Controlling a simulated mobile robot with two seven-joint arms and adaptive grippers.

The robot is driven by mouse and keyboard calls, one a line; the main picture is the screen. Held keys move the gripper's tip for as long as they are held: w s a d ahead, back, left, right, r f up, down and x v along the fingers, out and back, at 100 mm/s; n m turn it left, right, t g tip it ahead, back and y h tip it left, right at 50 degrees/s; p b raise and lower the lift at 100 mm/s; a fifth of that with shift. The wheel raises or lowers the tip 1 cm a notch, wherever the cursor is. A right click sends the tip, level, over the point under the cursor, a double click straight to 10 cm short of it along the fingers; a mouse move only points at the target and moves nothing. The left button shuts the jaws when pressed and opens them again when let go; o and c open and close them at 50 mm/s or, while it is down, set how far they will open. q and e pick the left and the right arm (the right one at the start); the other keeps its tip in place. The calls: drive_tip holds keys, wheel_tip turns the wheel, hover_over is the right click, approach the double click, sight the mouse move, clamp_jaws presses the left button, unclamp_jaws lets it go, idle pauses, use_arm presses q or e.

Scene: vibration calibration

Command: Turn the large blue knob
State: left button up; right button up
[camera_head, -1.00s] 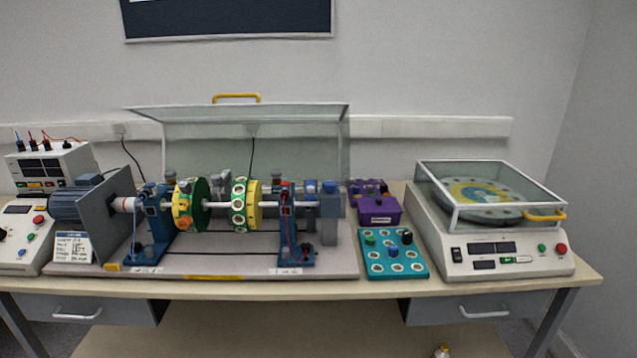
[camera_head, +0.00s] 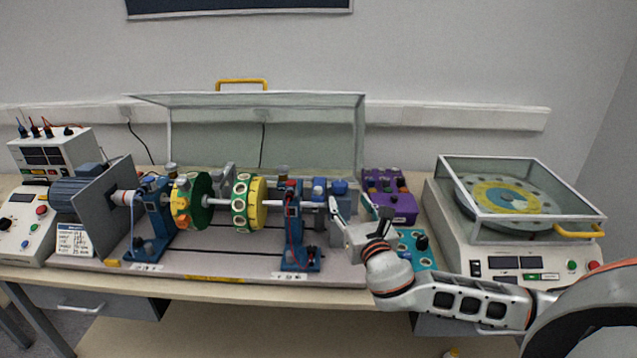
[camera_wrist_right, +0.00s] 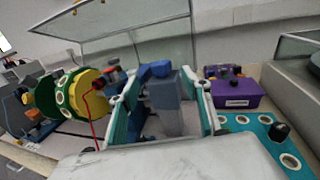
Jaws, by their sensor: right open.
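A blue knob (camera_head: 340,187) sits at the top of a grey post at the right end of the shaft rig (camera_head: 215,262). It also shows in the right wrist view (camera_wrist_right: 155,70), beyond and between my fingertips. A grey post (camera_wrist_right: 173,105) stands below and beside it, between the fingers as seen there. My right gripper (camera_head: 350,202) is open, with teal-lined fingers (camera_wrist_right: 160,85) spread apart and nothing held. It is close in front of the knob; I cannot tell whether it touches. My left gripper is not in view.
A purple box (camera_head: 402,208) stands behind and right of the gripper. A teal plate with holes (camera_head: 415,243) is partly hidden by my right arm. A turntable machine (camera_head: 515,262) stands at the right. A raised clear cover (camera_head: 220,130) is behind the rig.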

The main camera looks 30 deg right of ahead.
sight(342, 188)
drive_tip(key=shift+x, duration=3.85)
drive_tip(key=c, duration=1.1)
